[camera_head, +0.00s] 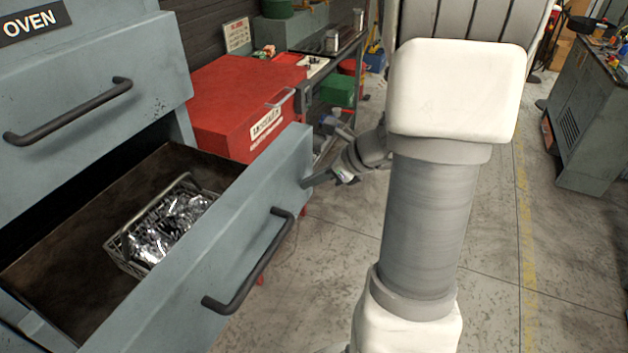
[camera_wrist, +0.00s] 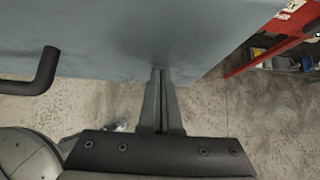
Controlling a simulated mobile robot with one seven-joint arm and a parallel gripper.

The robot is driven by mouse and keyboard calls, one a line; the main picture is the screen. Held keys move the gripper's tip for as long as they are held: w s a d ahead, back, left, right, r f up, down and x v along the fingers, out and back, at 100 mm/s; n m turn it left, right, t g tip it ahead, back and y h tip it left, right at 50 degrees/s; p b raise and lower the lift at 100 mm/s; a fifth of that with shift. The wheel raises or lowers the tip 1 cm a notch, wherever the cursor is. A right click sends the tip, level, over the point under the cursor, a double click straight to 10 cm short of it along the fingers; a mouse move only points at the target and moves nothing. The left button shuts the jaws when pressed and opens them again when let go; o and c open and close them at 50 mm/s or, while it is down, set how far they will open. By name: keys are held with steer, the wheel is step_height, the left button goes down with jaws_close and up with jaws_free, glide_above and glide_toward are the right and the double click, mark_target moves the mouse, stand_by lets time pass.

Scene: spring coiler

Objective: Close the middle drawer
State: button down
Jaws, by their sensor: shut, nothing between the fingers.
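The middle drawer (camera_head: 245,225) of the grey-blue oven cabinet is pulled out, with its dark inside visible. Its front carries a dark bar handle (camera_head: 252,262), whose end also shows at the left of the wrist view (camera_wrist: 38,75). My gripper (camera_head: 306,184) is at the far right end of the drawer front, away from the handle. In the wrist view my gripper (camera_wrist: 160,75) has its fingers together and empty, with the tips at the drawer front (camera_wrist: 130,35). I cannot tell whether they touch it.
A wire basket (camera_head: 160,225) of shiny metal pieces sits in the drawer. The upper drawer (camera_head: 90,70) above it appears closed. A red cabinet (camera_head: 235,100) stands beside the oven behind the drawer.

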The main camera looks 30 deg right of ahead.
steer(key=p, duration=0.7)
glide_above(201, 166)
steer(key=shift+s+d, duration=0.1)
steer(key=shift+s, duration=0.15)
steer(key=shift+w+r, duration=0.15)
steer(key=shift+w, duration=0.05)
steer(key=shift+a+r, duration=0.1)
steer(key=shift+a, duration=0.15)
steer(key=shift+d, duration=0.1)
